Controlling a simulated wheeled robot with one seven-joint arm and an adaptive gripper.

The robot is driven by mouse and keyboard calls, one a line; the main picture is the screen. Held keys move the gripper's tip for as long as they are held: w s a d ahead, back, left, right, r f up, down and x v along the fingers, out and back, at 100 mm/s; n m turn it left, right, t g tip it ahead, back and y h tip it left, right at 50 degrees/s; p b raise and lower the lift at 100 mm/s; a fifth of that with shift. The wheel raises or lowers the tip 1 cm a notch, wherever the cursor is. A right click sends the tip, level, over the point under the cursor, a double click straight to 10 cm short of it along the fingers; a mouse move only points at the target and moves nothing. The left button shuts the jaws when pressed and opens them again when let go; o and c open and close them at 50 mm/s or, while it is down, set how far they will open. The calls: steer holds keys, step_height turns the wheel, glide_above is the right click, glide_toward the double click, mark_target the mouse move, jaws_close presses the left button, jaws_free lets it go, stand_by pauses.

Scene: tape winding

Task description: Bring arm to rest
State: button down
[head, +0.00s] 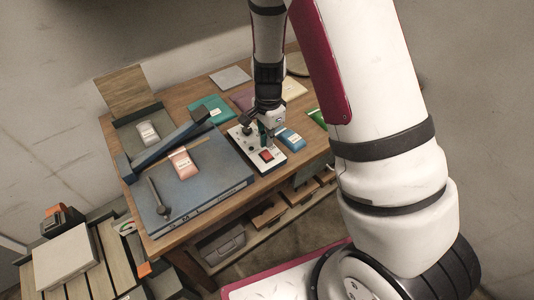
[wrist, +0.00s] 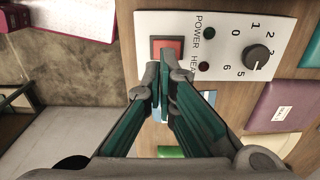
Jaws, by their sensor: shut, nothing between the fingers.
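My gripper (head: 263,138) is over the white control panel on the workbench. In the wrist view my gripper (wrist: 164,82) has its teal fingers together, with nothing between them. The fingertips overlap the lower edge of a red switch (wrist: 166,47) on the panel (wrist: 218,30); I cannot tell whether they touch it. The panel carries a dark knob (wrist: 257,57) and POWER and HEAT labels. My arm comes down from the top of the head view and is not folded.
The wooden workbench (head: 222,78) holds a blue-grey board (head: 215,180) with a pink packet (head: 182,163), a dark tool (head: 159,200) and coloured packets, including a blue one (head: 289,138). Open drawers (head: 266,214) are below. A slatted cart (head: 104,262) stands at lower left.

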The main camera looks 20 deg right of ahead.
steer(key=shift+r, duration=0.8)
